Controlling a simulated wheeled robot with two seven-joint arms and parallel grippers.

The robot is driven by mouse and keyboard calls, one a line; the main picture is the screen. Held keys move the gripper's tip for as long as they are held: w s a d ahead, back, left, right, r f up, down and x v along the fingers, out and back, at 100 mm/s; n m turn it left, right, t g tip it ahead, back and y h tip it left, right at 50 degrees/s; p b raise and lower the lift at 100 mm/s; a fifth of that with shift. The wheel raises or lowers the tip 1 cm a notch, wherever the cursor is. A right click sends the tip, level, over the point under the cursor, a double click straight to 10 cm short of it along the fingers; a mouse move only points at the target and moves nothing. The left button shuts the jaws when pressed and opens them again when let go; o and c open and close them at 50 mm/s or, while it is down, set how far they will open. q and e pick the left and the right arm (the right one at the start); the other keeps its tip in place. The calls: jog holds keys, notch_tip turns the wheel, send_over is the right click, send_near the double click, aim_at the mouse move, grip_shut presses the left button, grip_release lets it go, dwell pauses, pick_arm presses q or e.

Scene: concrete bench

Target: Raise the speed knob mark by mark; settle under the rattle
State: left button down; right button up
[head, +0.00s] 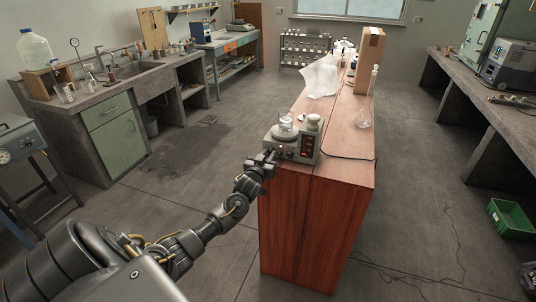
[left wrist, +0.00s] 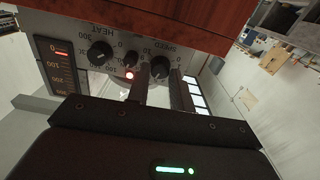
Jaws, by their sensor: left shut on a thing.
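The stirring hotplate (head: 284,148) stands at the near end of the red wooden bench top in the head view, with a glass beaker (head: 285,127) on it. My left gripper (head: 264,160) is at the panel. In the left wrist view its fingers (left wrist: 160,76) are either side of the SPEED knob, shut on it. The knob's exact setting is not readable. My right gripper is not in view.
A pale rounded vessel (head: 313,122) sits at the hotplate's right side. A dark cable (head: 345,156) runs right across the bench top. Farther back are a conical flask (head: 362,120), a crumpled white sheet (head: 321,77) and a cardboard box (head: 369,60). The bench's middle is mostly clear.

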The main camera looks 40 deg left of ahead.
pick_arm(q)
jog(key=shift+m, duration=0.6)
jog(key=c, duration=1.5)
grip_release()
jog(key=shift+s, duration=0.1)
jog(key=shift+s+d+f, duration=0.15)
jog(key=shift+s, duration=0.15)
jog(key=b+v, duration=0.1)
jog(key=v, duration=0.9)
jog(key=shift+w, duration=0.1)
